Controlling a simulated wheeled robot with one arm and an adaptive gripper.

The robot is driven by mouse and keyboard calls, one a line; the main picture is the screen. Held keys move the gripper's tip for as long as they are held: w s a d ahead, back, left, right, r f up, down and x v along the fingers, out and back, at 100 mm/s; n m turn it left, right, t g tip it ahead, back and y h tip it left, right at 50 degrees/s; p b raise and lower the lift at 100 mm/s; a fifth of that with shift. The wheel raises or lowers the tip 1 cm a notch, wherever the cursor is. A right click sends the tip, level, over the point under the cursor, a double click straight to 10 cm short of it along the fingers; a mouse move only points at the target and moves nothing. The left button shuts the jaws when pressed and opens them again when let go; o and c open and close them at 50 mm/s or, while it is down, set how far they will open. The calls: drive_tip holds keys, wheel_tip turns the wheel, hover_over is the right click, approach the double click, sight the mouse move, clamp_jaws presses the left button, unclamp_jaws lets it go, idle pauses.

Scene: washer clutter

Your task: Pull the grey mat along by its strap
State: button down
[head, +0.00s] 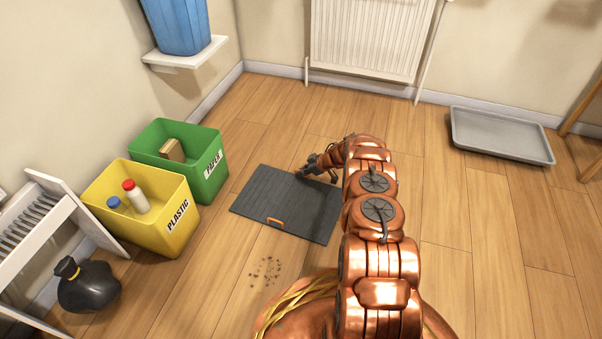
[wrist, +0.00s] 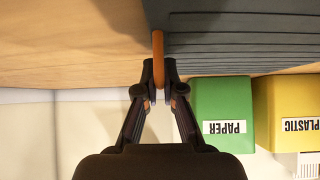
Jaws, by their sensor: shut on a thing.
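The grey mat (head: 285,205) lies flat on the wooden floor in the head view, dark grey with fine lines. An orange strap (head: 275,221) shows at its near edge. My gripper (head: 304,172) is low at the mat's far edge. In the wrist view, which is upside down, my gripper (wrist: 159,78) is shut on an orange strap (wrist: 158,50) at the edge of the grey mat (wrist: 235,35). My arm covers the floor right of the mat in the head view.
A green paper bin (head: 203,175) and a yellow plastic bin (head: 165,230) stand left of the mat. A black bag (head: 88,290) and dark crumbs (head: 265,270) are nearer. A grey tray (head: 500,136) lies at right. Floor is free between mat and radiator (head: 365,38).

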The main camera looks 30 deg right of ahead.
drive_tip(key=shift+w+a, duration=0.15)
drive_tip(key=c, duration=1.7)
unclamp_jaws()
drive_tip(key=shift+c, duration=0.2)
drive_tip(key=o, duration=0.5)
drive_tip(key=shift+a, duration=0.1)
drive_tip(key=v, duration=1.2)
